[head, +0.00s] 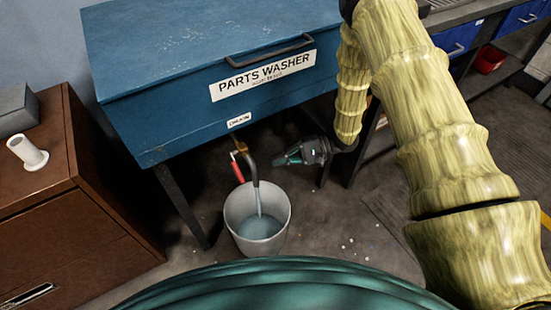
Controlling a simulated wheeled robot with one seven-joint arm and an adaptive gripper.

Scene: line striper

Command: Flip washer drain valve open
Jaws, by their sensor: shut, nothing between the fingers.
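The blue parts washer (180,65) stands on dark legs, with a "DRAIN" label on its front. Below the label is the brass drain valve (240,148), with a red lever (238,170) that points downward at a slight tilt. A dark curved spout (251,166) hangs beside the lever. A pale stream runs from the spout into a white bucket (278,236) that holds bluish liquid. My gripper (277,160) is shut and empty. It is right of the spout, pointing left toward it, with a visible gap from the lever.
A brown cabinet (108,225) stands at the left, with a white cup-like piece (27,152) and a grey box (18,110) on top. A workbench with blue drawers (458,37) and a red bin (489,60) is at the upper right. Floor right of the bucket is mostly clear.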

